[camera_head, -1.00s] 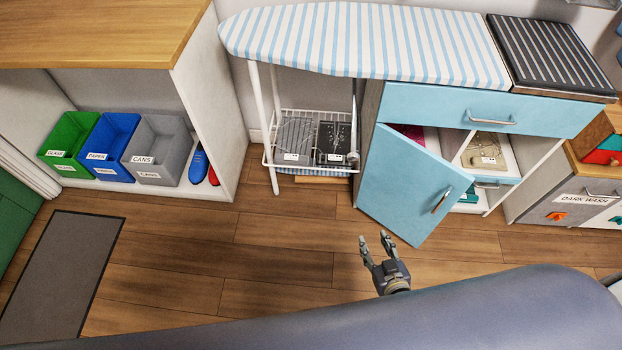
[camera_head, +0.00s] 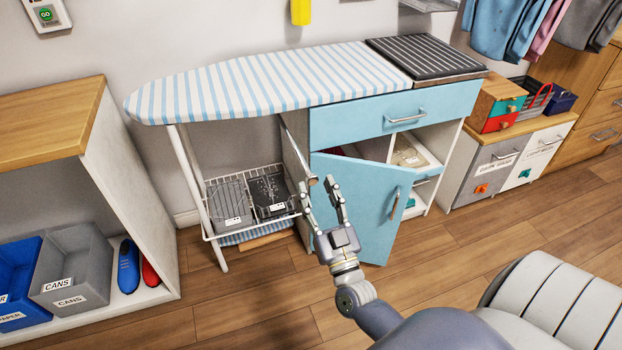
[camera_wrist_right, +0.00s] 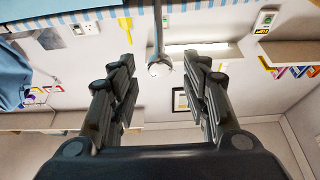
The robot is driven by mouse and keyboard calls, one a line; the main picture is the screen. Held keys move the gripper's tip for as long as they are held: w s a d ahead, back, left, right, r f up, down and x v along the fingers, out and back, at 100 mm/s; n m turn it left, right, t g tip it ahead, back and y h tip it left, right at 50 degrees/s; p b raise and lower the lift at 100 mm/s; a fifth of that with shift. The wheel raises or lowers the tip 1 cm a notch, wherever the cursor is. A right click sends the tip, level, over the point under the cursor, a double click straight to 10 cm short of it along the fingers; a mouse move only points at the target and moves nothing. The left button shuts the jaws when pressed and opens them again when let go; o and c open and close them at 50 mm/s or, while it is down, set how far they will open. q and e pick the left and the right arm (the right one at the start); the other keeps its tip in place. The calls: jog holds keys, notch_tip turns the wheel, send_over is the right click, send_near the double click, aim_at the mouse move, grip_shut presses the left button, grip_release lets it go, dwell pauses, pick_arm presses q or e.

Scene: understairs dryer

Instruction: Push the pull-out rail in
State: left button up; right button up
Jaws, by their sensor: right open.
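The pull-out rail is a thin grey rod (camera_wrist_right: 157,35) with a round pale end in the right wrist view, pointing towards my right gripper (camera_wrist_right: 158,75). In the head view its round end (camera_head: 313,181) shows beside the left side of the blue cabinet, below the ironing board. My right gripper (camera_head: 319,188) is open, with its fingertips near that end. In the wrist view the end shows between the two fingers, with clear space on both sides; I cannot tell whether it touches anything. My left gripper is not in view.
The blue cabinet door (camera_head: 365,205) stands open just right of my right gripper. A wire basket (camera_head: 210,228) hangs to the left under the striped ironing board (camera_head: 260,85). A white shelf unit with bins (camera_head: 75,265) stands at the left.

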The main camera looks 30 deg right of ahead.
aim_at(287, 130)
jog(key=shift+x, duration=1.95)
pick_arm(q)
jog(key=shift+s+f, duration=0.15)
